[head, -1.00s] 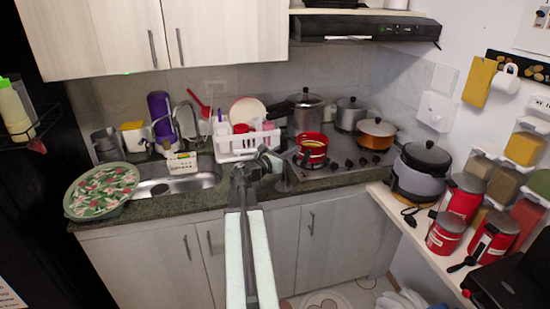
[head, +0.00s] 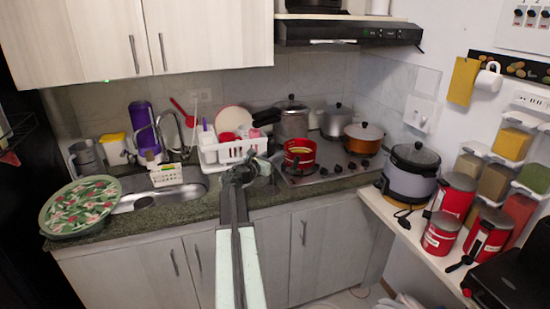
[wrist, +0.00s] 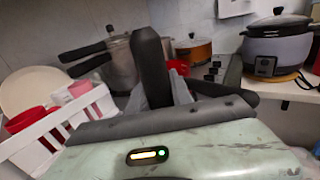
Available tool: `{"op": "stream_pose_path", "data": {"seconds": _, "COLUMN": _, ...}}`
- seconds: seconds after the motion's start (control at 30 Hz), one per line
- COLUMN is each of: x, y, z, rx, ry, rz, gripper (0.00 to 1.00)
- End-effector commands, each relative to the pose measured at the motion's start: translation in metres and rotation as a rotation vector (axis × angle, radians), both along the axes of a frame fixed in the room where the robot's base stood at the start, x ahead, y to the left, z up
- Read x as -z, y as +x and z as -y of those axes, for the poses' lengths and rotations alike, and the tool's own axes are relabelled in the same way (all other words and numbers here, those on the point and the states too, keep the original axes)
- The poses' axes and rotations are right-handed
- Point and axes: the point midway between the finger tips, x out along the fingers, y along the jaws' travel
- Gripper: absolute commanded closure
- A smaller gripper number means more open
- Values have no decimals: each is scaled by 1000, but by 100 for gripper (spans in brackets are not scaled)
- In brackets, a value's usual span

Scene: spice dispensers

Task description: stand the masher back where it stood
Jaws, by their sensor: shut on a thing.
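My gripper (head: 242,170) is out in front of the counter edge, below and right of the white dish rack in the head view. In the wrist view, my gripper (wrist: 160,98) has its grey fingers on either side of a dark, upright handle, which I take to be the masher (wrist: 150,60). It is held roughly upright. Its lower end is hidden behind the gripper body. In the head view the masher is too small and dark to tell apart from the gripper.
The white dish rack (head: 228,154) stands on the counter beside the sink (head: 165,196). The red pot (head: 300,155) and other pots stand on the stove to the right. A floral tray (head: 80,206) lies at the left. A cooker (head: 411,175) and red canisters (head: 452,195) fill the right shelf.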

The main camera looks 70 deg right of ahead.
Motion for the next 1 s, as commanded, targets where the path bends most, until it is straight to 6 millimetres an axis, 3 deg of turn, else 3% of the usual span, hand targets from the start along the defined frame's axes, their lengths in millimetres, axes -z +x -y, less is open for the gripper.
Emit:
{"op": "stream_pose_path", "data": {"seconds": 0.17, "x": 4, "y": 1, "z": -1, "rx": -1, "ry": 0, "rz": 0, "gripper": 100}}
{"op": "stream_pose_path", "data": {"seconds": 0.2, "x": 3, "y": 1, "z": 0, "rx": -1, "ry": 0, "rz": 0, "gripper": 62}}
{"op": "stream_pose_path", "data": {"seconds": 0.23, "x": 2, "y": 1, "z": 0, "rx": -1, "ry": 0, "rz": 0, "gripper": 54}}
{"op": "stream_pose_path", "data": {"seconds": 0.27, "x": 2, "y": 1, "z": 0, "rx": -1, "ry": 0, "rz": 0, "gripper": 52}}
{"op": "stream_pose_path", "data": {"seconds": 0.63, "x": -3, "y": 1, "z": -2, "rx": -1, "ry": 0, "rz": 0, "gripper": 52}}
{"op": "stream_pose_path", "data": {"seconds": 1.0, "x": 0, "y": 24, "z": -86, "rx": -2, "ry": 0, "rz": 0, "gripper": 52}}
